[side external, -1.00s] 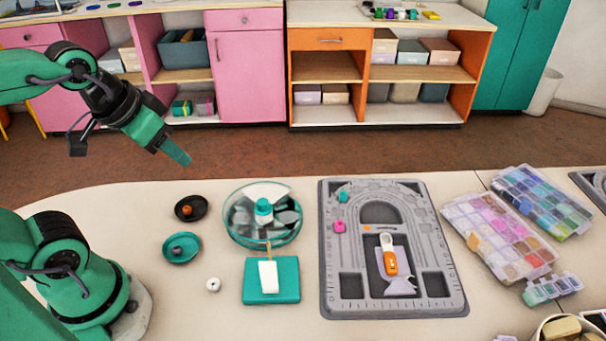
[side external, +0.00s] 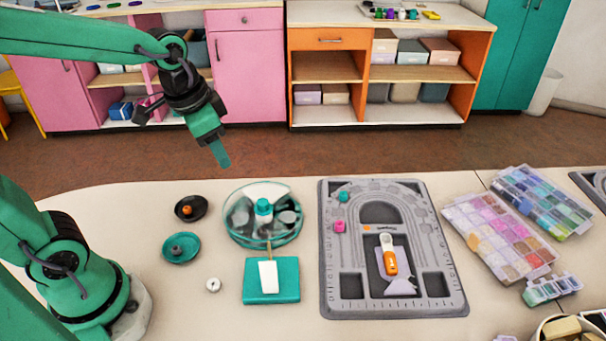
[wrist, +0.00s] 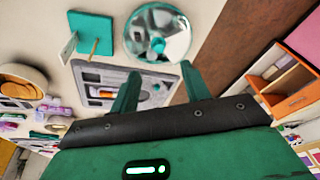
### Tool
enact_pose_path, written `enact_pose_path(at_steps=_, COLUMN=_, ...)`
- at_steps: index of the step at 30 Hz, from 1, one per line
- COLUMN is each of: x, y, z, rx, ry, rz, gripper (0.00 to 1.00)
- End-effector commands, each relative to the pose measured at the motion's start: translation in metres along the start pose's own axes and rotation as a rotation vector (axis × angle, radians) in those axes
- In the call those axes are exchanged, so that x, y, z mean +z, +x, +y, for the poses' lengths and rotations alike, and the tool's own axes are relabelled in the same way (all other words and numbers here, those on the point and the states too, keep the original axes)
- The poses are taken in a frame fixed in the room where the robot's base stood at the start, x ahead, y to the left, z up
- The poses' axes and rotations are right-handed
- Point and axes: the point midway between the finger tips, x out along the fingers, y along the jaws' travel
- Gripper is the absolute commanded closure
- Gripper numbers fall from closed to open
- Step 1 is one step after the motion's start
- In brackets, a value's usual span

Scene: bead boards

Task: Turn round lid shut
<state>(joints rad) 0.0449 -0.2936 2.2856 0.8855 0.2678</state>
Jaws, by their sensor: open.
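The round container (side external: 236,232) has clear sides and a clear lid with a teal knob (side external: 263,208) near its middle. It stands on the table left of the grey bead board. Its lid has several sections, one white; I cannot tell how far the lid is turned. In the wrist view the round lid (wrist: 172,28) shows at the top, beyond my fingertips. My gripper (side external: 224,163) hangs in the air above and left of the container, apart from it. In the wrist view my gripper (wrist: 160,75) has its two fingers spread with nothing between them.
A teal block (side external: 254,292) with a white piece and a stick stands in front of the container. Black (side external: 203,204) and teal (side external: 194,253) dishes and a white bead (side external: 213,285) lie to its left. The grey bead board (side external: 335,300) is right, with bead boxes (side external: 500,240) beyond.

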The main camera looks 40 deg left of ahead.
Motion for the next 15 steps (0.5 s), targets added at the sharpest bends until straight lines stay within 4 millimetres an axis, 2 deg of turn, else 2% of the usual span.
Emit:
enact_pose_path(at_steps=6, x=-0.022, y=0.033, z=0.000, rx=0.031, ry=0.114, rz=-0.083, gripper=0.53)
enact_pose_path(at_steps=15, x=-0.046, y=0.084, z=0.002, rx=0.080, ry=0.264, rz=-0.182, gripper=0.53)
